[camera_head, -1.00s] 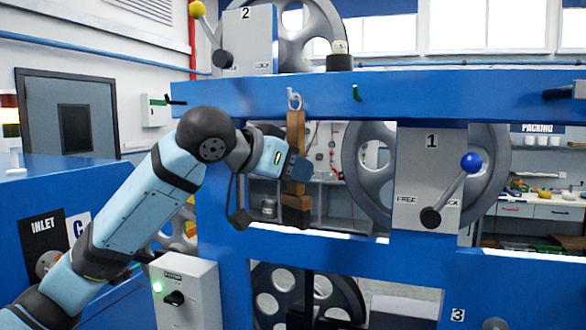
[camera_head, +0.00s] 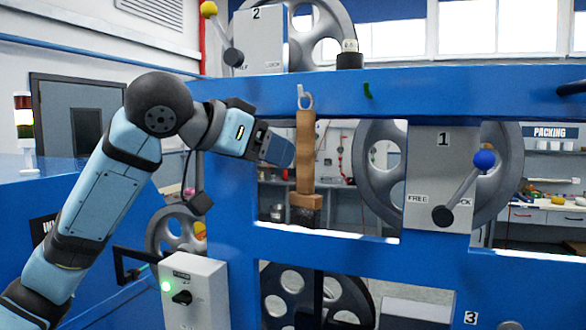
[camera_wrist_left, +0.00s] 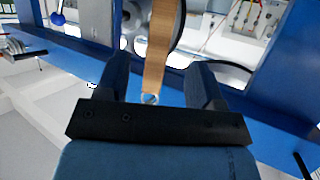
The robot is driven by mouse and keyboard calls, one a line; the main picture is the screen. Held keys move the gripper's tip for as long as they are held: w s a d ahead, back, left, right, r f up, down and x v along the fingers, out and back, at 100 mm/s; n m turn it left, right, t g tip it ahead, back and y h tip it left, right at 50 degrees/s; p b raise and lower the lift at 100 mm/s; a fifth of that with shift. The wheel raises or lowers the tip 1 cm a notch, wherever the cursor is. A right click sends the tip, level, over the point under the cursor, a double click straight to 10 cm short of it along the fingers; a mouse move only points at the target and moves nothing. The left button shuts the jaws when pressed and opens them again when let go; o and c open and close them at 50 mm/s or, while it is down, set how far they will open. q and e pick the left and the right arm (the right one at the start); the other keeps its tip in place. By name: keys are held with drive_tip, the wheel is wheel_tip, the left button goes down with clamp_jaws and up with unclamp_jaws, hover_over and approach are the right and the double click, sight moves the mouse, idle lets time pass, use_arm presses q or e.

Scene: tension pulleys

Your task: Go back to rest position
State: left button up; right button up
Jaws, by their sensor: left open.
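My left gripper (camera_head: 280,151) is open and empty, just left of a hanging wooden piece in the head view. The wooden piece (camera_head: 305,150) is a long light-brown bar with a wider block at its lower end, hung upright from a pale ring (camera_head: 305,100) on the blue beam. In the left wrist view my two dark fingers (camera_wrist_left: 158,82) are spread wide. The wooden piece (camera_wrist_left: 161,45) shows between and beyond them, and the ring (camera_wrist_left: 149,99) shows near the gripper body. My right gripper is not in view.
A blue frame (camera_head: 440,95) spans the scene, with large grey pulleys (camera_head: 378,200) behind it. Levers with a blue knob (camera_head: 484,159) and a yellow knob (camera_head: 209,9) stick out. A grey switch box (camera_head: 195,290) with a green light stands below my left arm.

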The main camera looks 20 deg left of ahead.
use_arm(q)
drive_tip(key=v, duration=0.5)
wheel_tip(320, 180, down, 37)
drive_tip(key=d+n+g+y, duration=0.2)
drive_tip(key=g, duration=0.1)
drive_tip(key=s+a+f+n+g+y, duration=0.1)
drive_tip(key=s+a+f+g+y, duration=0.15)
drive_tip(key=s+f, duration=0.95)
drive_tip(key=s+a+f+n+g+y, duration=0.1)
drive_tip(key=s+a+f+g+y, duration=0.15)
drive_tip(key=s+f, duration=0.95)
drive_tip(key=w+d+f+t+h, duration=0.1)
drive_tip(key=w+d+f+t, duration=0.2)
drive_tip(key=f, duration=0.3)
drive_tip(key=w+d+f+t+h+p, duration=0.1)
drive_tip(key=w+d+f+t+h, duration=0.1)
drive_tip(key=f, duration=0.4)
drive_tip(key=shift+w+d+m+t, duration=0.3)
drive_tip(key=shift+w+d+t, duration=0.25)
drive_tip(key=shift+t, duration=0.65)
drive_tip(key=shift+s+r, duration=0.1)
